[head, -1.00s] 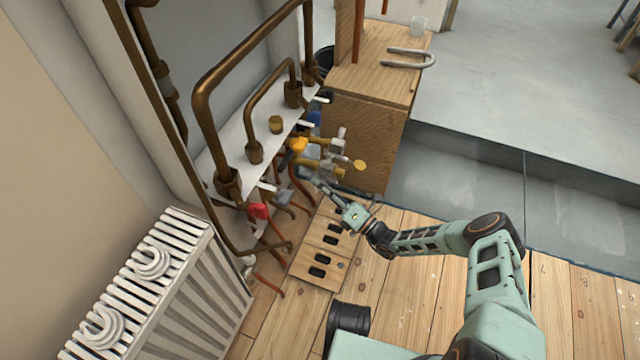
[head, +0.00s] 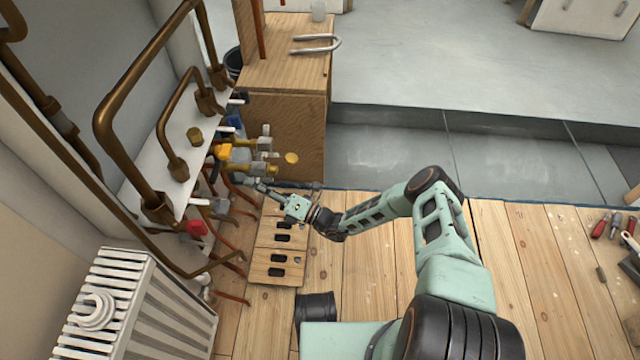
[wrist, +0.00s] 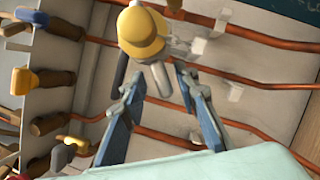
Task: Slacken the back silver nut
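Silver fittings (head: 264,144) sit on the brass valve group at the pipe wall in the head view. Which of them is the back silver nut I cannot tell for sure. A round yellow cap (head: 292,157) sticks out beside them. My gripper (head: 263,188) is just in front of and below this group. In the wrist view my gripper (wrist: 160,76) has its two blue fingers apart, with nothing clearly held. The yellow cap (wrist: 143,32) is just beyond the fingertips, with a grey cylindrical part below it. Pale silver parts (wrist: 182,42) lie partly hidden behind the cap.
Copper pipes (wrist: 245,80) run behind the fittings. A red-handled valve (head: 196,228) and a white radiator (head: 150,310) are at the left. A wooden cabinet (head: 285,130) stands behind. Tools (head: 610,225) lie at the far right of the plank floor.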

